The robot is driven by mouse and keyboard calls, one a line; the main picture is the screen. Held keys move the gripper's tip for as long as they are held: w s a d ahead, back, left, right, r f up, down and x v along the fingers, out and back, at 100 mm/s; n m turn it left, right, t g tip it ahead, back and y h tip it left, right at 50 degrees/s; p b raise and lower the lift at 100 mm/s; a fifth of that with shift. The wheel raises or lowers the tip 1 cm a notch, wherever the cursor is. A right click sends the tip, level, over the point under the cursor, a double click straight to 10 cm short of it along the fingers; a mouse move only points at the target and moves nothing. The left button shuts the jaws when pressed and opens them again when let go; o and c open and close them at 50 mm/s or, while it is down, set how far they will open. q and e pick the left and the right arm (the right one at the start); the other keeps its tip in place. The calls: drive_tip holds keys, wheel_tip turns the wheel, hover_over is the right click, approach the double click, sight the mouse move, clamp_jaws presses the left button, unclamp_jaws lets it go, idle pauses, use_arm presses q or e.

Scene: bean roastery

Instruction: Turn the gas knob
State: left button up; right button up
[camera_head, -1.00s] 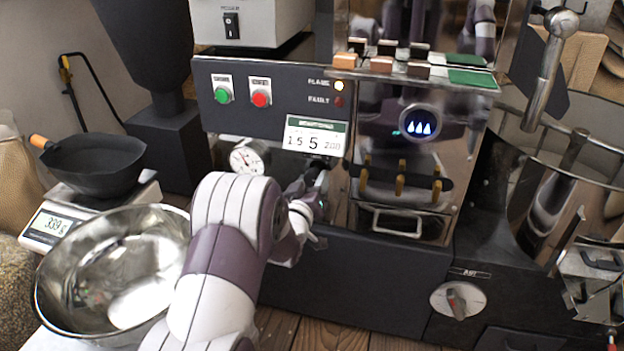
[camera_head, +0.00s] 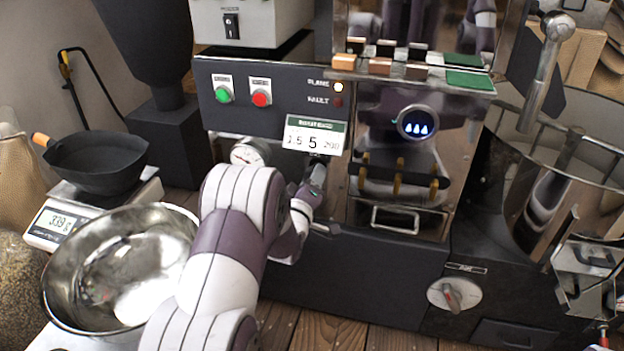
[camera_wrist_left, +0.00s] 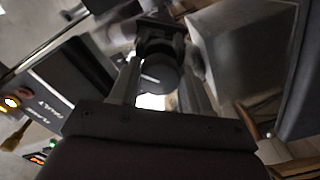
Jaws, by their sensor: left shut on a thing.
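My left gripper (camera_head: 316,178) reaches the front of the dark roaster panel, just below the white number card. In the left wrist view its two fingers (camera_wrist_left: 160,82) are closed around a dark round knob (camera_wrist_left: 158,74) with a light mark on its face. I take this for the gas knob. In the head view the gripper and forearm hide most of the knob, so its angle is hard to read there. My right gripper is in neither view.
A round gauge (camera_head: 250,152) sits close left of my left wrist. Green (camera_head: 223,94) and red (camera_head: 261,98) buttons are above. A steel bowl (camera_head: 58,312) and scale (camera_head: 45,228) stand left. The flame lamp (camera_head: 338,87) glows.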

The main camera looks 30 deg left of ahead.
use_arm(q)
drive_tip(key=shift+f, duration=0.15)
drive_tip(key=o, duration=1.1)
drive_tip(key=shift+c, duration=0.2)
drive_tip(key=shift+s, duration=0.1)
drive_tip(key=p+v, duration=0.4)
drive_tip(key=v, duration=0.8)
drive_tip(key=shift+s+d, duration=0.15)
drive_tip(key=shift+s, duration=0.15)
